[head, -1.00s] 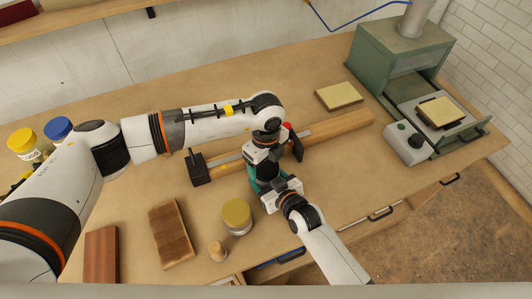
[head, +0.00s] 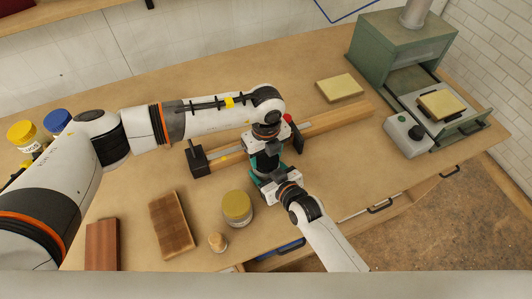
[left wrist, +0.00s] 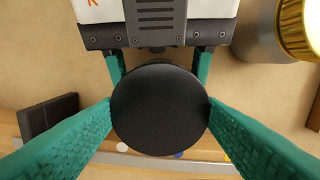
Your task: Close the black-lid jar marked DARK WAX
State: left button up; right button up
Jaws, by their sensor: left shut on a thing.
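A round black lid (left wrist: 160,108) fills the middle of the left wrist view, seen from above. My left gripper (head: 266,162) is shut on it, with one teal finger against each side. The jar under the lid and its DARK WAX marking are hidden, so I cannot tell how the lid sits. My right gripper (head: 262,181) reaches in from the front right, below the left one. In the left wrist view its white body is at the top, with its teal fingers on both sides, running under the lid. Their contact with the jar is hidden.
A gold-lid jar (head: 237,206) stands close in front, beside a small wooden knob (head: 217,242). A long wooden form (head: 335,119) with black end clamps (head: 197,158) lies behind my grippers. Wooden boards (head: 171,226) lie front left; a green press (head: 400,48) stands back right.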

pick_arm(q)
jog(key=m, duration=0.9)
jog(key=shift+m, duration=0.4)
jog(key=o, duration=1.1)
jog(key=shift+r, duration=2.25)
jog(key=shift+c, duration=0.4)
